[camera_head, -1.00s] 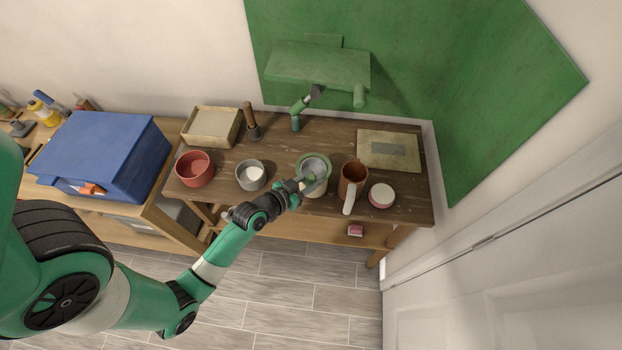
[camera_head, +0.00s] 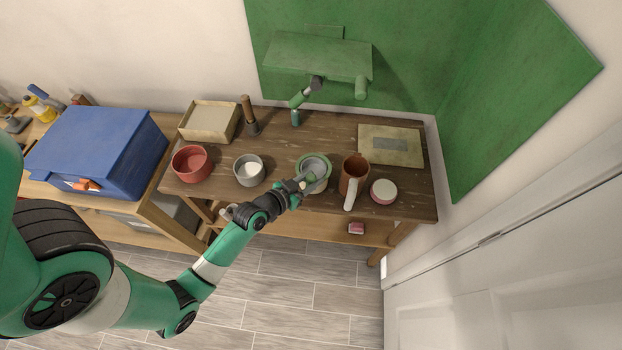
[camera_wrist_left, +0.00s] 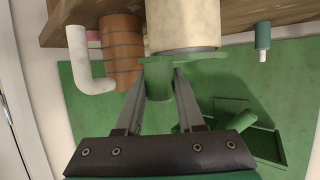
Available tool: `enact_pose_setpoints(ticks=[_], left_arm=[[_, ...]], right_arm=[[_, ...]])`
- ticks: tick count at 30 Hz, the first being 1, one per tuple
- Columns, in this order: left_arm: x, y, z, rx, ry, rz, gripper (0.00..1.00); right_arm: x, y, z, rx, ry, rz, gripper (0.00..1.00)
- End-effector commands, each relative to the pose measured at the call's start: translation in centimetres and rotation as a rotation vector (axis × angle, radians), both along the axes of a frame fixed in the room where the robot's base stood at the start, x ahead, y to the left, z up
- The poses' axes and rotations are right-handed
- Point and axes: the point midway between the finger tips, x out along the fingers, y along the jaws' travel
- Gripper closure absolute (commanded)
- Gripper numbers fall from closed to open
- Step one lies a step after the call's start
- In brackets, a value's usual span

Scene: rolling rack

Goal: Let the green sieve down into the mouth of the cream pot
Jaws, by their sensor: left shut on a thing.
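The green sieve (camera_head: 327,160), a round green rim with a grey bowl, lies over the mouth of the cream pot (camera_head: 318,190) in the head view. My left gripper (camera_head: 304,183) is shut on the sieve's green grip at the near-left side. In the left wrist view, my left gripper (camera_wrist_left: 155,85) has its fingers on both sides of the green grip. The sieve's rim (camera_wrist_left: 205,56) runs along the mouth edge of the cream pot (camera_wrist_left: 183,25). The bowl is hidden there, and I cannot tell whether the rim rests fully on the pot. My right gripper is not in view.
A brown mug (camera_head: 354,172) with a white handle stands close right of the pot, with a pink-and-white round container (camera_head: 383,191) beyond. A grey cup (camera_head: 249,170) and a red bowl (camera_head: 191,164) stand left. A green shelf (camera_head: 320,57) overhangs the back.

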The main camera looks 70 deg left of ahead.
Motion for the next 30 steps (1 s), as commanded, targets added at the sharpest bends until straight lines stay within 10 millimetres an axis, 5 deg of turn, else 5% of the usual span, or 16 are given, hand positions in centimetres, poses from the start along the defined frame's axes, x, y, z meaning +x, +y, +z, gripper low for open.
enact_pose_setpoints(ticks=[16,17,22,30], left_arm=[[-0.02,-0.02,-0.93,-0.001,0.002,0.0,1.0],[-0.02,-0.02,-0.94,-0.001,0.002,0.0,0.59],[-0.03,-0.01,-0.91,0.0,0.001,0.0,0.29],[-0.04,-0.02,-0.88,0.0,0.001,0.0,0.28]], right_arm=[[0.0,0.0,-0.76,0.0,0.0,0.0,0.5],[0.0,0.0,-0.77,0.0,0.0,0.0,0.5],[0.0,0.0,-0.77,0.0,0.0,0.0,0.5],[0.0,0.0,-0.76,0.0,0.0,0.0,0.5]])
